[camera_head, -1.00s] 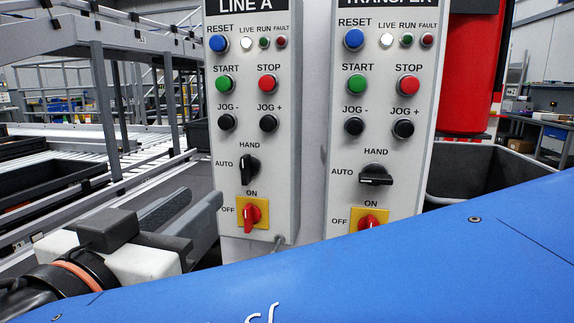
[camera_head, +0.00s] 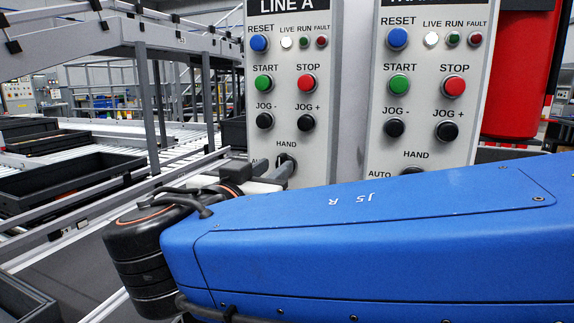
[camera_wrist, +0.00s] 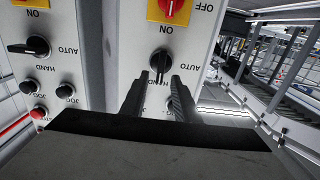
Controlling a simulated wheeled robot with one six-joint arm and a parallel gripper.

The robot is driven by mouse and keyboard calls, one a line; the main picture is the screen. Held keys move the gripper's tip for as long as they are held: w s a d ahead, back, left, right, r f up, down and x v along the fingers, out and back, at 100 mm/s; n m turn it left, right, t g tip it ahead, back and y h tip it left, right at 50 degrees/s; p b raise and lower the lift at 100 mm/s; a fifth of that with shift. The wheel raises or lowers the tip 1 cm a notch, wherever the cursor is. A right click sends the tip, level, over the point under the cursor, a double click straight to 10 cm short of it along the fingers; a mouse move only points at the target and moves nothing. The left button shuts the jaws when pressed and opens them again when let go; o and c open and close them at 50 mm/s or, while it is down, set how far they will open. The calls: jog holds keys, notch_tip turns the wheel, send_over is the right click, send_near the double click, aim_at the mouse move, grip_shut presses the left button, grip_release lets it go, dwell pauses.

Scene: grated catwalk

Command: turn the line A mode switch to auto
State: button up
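The line A panel (camera_head: 318,100) is grey. Its black mode switch (camera_head: 286,161) shows under the HAND label, partly covered by my gripper (camera_head: 272,178). The wrist view is upside down; there the mode switch (camera_wrist: 160,62) stands lengthwise toward HAND, with AUTO to its right in that picture. In the wrist view my gripper (camera_wrist: 156,84) is open, with one finger on each side of the switch's line. The fingertips sit just short of the knob, and I see no contact. The AUTO label is mostly hidden in the head view.
The transfer panel (camera_head: 428,90) stands close on the right, its own mode switch (camera_wrist: 32,47) lying sideways. A red switch on a yellow plate (camera_wrist: 171,8) is near the line A mode switch. JOG buttons (camera_head: 265,121) are above it. Roller conveyors with black trays (camera_head: 75,180) lie left.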

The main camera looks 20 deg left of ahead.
aim_at(279, 163)
jog(key=shift+w+d, duration=0.1)
jog(key=shift+w, duration=1.5)
grip_shut()
